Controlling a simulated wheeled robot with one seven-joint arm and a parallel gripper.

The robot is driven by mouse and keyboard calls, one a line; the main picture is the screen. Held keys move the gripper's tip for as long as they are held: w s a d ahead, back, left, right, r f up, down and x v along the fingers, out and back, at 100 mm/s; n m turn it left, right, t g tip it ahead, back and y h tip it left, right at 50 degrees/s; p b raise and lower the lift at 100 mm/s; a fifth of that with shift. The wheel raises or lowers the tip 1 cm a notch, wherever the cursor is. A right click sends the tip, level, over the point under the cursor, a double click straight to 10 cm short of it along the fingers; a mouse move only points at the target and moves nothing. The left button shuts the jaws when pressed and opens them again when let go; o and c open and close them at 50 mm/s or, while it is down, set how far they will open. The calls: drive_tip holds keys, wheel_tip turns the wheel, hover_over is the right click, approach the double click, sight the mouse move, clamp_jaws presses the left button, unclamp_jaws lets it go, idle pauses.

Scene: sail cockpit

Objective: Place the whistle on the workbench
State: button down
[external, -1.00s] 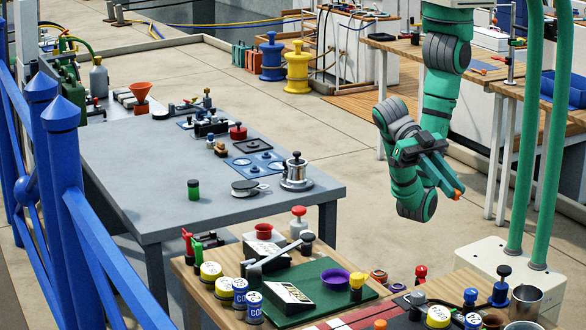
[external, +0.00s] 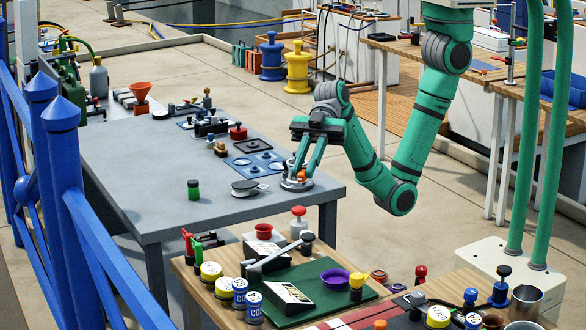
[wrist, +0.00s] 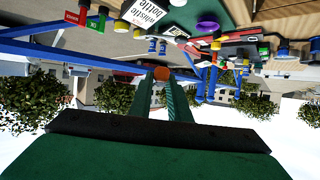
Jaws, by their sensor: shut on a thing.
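My gripper (external: 301,172) is shut on a small orange whistle (external: 301,175), with the fingers pointing down. The whistle also shows between the fingertips in the wrist view (wrist: 162,74). In the external view the whistle overlaps the silver winch (external: 296,184) near the right edge of the grey workbench (external: 140,185). I cannot tell whether it touches the winch or hangs above or in front of it. The fingers hide much of the winch.
A grey disc with a handle (external: 245,188) lies left of the winch, and a green jar (external: 193,188) stands farther left. Blue panels (external: 253,165) and several small fittings fill the back. The workbench's front left is bare. A wooden table (external: 205,305) with many items stands nearer the camera.

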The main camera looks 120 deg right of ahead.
drive_tip(key=w+d+m+t+h, duration=0.2)
drive_tip(key=w+d+m+h, duration=0.15)
drive_tip(key=d, duration=0.85)
drive_tip(key=m+h, duration=0.9)
drive_tip(key=h, duration=0.2)
hover_over(220, 175)
wheel_tip(220, 175, down, 13)
drive_tip(key=shift+a+r, duration=0.1)
drive_tip(key=shift+t+y, duration=0.25)
drive_tip(key=shift+t, duration=0.05)
drive_tip(key=shift+f, duration=2.35)
drive_tip(key=shift+f, duration=0.15)
drive_tip(key=shift+f, duration=0.1)
